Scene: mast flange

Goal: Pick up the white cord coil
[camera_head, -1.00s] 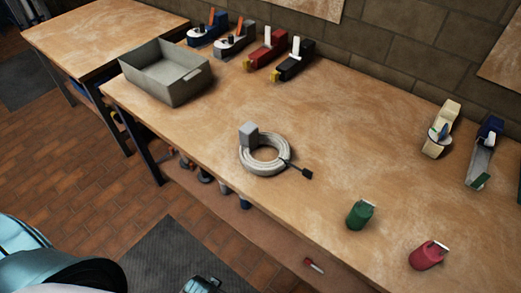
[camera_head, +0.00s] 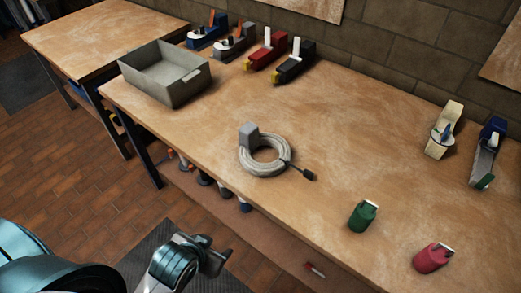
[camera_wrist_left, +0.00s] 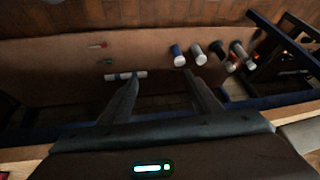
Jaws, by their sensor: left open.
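The white cord coil (camera_head: 264,156) lies flat on the wooden workbench (camera_head: 330,130), near its front edge. A grey block-shaped plug (camera_head: 249,135) stands at its upper left, and a dark connector end lies at its right. My left gripper (camera_head: 222,259) is in front of the bench, lower than the coil and apart from it. In the left wrist view its two fingers (camera_wrist_left: 160,82) are spread with nothing between them. The coil is not in the left wrist view. My right gripper is not seen.
A grey open bin (camera_head: 140,74) stands at the bench's left end. Several tape dispensers (camera_head: 262,50) line the back. A green object (camera_head: 362,217) and a red object (camera_head: 432,258) are to the right. Bottles (camera_wrist_left: 196,54) stand on the lower shelf (camera_wrist_left: 60,80). Bench around the coil is clear.

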